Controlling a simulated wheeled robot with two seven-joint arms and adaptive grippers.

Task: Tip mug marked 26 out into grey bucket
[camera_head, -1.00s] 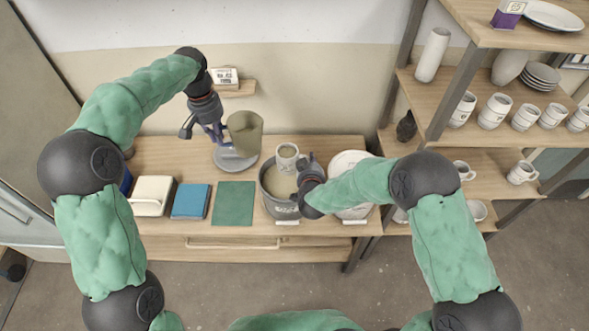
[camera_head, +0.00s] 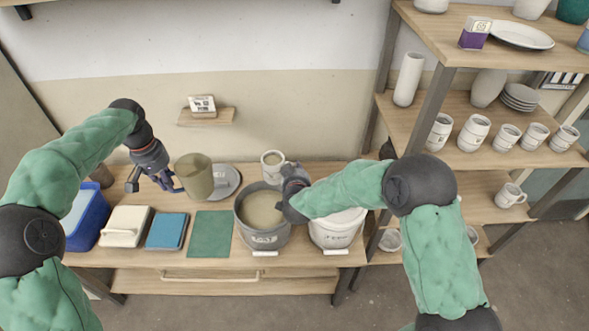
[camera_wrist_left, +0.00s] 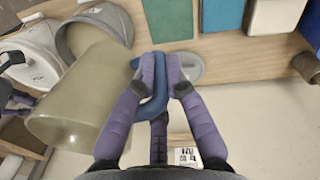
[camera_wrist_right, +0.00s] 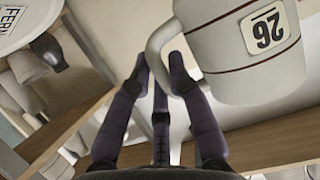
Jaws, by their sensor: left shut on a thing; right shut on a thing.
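The mug marked 26 (camera_wrist_right: 225,65) is white with dark lines. My right gripper (camera_wrist_right: 160,75) is shut on its handle. In the head view the mug (camera_head: 273,168) is upright, with beige contents visible, by the far rim of the grey bucket. The grey bucket (camera_head: 262,240) stands on the bench and holds beige liquid; its label is hard to read. My right gripper (camera_head: 292,190) is partly hidden by its arm there. My left gripper (camera_head: 176,184) is shut on the blue handle (camera_wrist_left: 153,95) of an olive jug (camera_head: 193,176), left of the grey bucket.
A white bucket (camera_head: 335,236) stands right of the grey one. A green mat (camera_head: 210,234), blue book (camera_head: 167,231), cream box (camera_head: 125,226) and blue bin (camera_head: 88,222) line the left bench. Shelves with mugs (camera_head: 473,133) stand at right.

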